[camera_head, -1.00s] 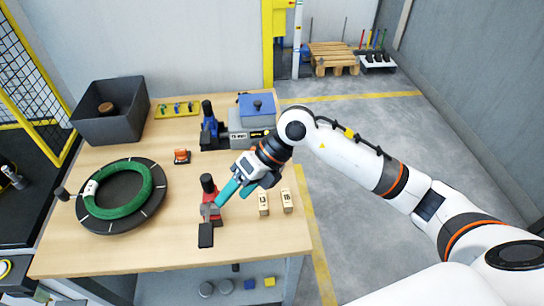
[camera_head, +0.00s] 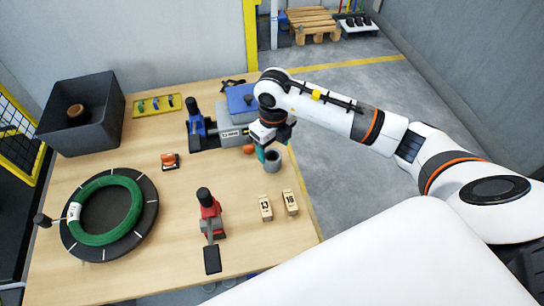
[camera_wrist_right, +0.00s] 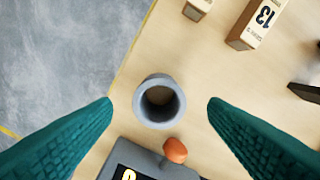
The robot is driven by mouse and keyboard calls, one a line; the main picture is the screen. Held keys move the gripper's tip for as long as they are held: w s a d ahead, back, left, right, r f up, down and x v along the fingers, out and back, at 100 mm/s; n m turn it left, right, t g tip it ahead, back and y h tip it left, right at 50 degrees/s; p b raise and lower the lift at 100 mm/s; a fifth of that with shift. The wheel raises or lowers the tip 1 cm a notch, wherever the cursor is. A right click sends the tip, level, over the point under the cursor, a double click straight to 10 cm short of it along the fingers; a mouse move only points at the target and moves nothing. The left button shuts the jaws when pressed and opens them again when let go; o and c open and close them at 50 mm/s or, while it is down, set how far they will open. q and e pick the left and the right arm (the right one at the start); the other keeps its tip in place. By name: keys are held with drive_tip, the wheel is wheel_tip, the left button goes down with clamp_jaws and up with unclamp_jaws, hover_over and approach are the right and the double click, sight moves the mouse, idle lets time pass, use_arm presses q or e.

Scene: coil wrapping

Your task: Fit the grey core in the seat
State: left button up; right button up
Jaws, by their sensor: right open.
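The grey core (camera_head: 272,160), a short hollow cylinder, stands upright near the table's right edge. It also shows in the right wrist view (camera_wrist_right: 159,101), seen from above with its dark hole. My right gripper (camera_head: 268,151) is over it, open. In the right wrist view its two teal fingers lie on either side of the core with gaps on both sides. I cannot tell the height of the fingertips over it. I cannot tell which part is the seat. My left gripper is not in view.
A grey-and-blue machine (camera_head: 235,137) with an orange knob (camera_wrist_right: 175,150) stands close to the core. Two numbered wooden blocks (camera_head: 265,208) and a red tool (camera_head: 211,214) are nearer. A green coil (camera_head: 86,237) lies on a black turntable (camera_head: 150,211) at left. A dark bin (camera_head: 90,125) stands behind.

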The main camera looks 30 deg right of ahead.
sight(272, 157)
drive_tip(key=shift+w+f, duration=0.1)
drive_tip(key=shift+f, duration=0.25)
wheel_tip(272, 157, down, 4)
drive_tip(key=shift+w+f+p, duration=0.15)
drive_tip(key=shift+p, duration=0.95)
drive_tip(key=shift+f, duration=0.4)
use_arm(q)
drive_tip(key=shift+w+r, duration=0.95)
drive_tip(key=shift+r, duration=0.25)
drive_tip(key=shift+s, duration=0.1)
use_arm(e)
drive_tip(key=shift+w, duration=0.1)
drive_tip(key=shift+c, duration=0.6)
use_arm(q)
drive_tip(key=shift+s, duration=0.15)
use_arm(e)
drive_tip(key=c, duration=0.9)
drive_tip(key=shift+c, duration=0.2)
